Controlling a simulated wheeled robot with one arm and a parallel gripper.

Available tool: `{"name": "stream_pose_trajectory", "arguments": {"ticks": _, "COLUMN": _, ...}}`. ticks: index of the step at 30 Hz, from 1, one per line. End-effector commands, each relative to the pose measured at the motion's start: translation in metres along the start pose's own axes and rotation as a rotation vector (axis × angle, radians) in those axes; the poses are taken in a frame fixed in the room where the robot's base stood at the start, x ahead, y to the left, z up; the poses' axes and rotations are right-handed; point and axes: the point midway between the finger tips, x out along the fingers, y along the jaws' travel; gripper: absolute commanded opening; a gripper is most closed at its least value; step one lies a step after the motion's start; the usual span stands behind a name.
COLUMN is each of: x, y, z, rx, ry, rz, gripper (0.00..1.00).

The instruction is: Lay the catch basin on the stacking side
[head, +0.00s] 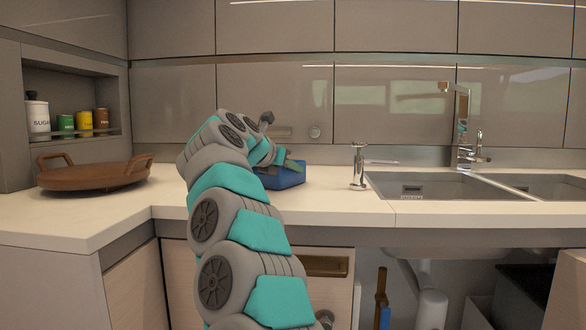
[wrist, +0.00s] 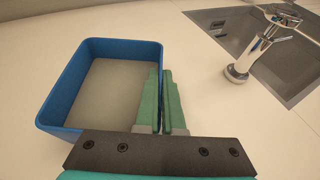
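The catch basin looks to be the blue open box (head: 280,177) at the back of the counter, left of the sink. In the wrist view the blue basin (wrist: 53,95) is upright, with a pale greyish inside. My gripper (head: 290,163) reaches down at its right side. In the wrist view my gripper's green fingers (wrist: 162,98) are close together on the basin's right wall, one inside and one outside. The lower part of that wall is hidden by the fingers. I cannot tell whether the basin is lifted. No area is marked as the stacking side.
A double sink (head: 445,187) with a tall faucet (head: 462,130) is at the right. A small chrome tap (head: 358,167) stands between basin and sink. A brown round tray (head: 95,174) lies at the left. The counter (head: 170,195) between tray and basin is clear.

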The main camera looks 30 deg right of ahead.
Motion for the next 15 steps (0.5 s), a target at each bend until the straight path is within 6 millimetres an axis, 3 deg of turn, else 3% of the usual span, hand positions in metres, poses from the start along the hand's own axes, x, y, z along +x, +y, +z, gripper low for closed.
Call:
{"name": "stream_pose_trajectory", "arguments": {"ticks": 8, "x": -0.0001, "y": -0.0002, "z": -0.0001, "rx": 0.001, "ry": -0.002, "rz": 0.001, "gripper": 0.00}}
{"name": "stream_pose_trajectory", "arguments": {"ticks": 9, "x": -0.0001, "y": -0.0002, "z": -0.0001, "rx": 0.001, "ry": -0.002, "rz": 0.001, "gripper": 0.08}}
{"name": "stream_pose_trajectory", "arguments": {"ticks": 15, "x": 0.0002, "y": -0.0001, "z": -0.0005, "rx": 0.001, "ry": -0.001, "rz": 0.000, "gripper": 0.31}}
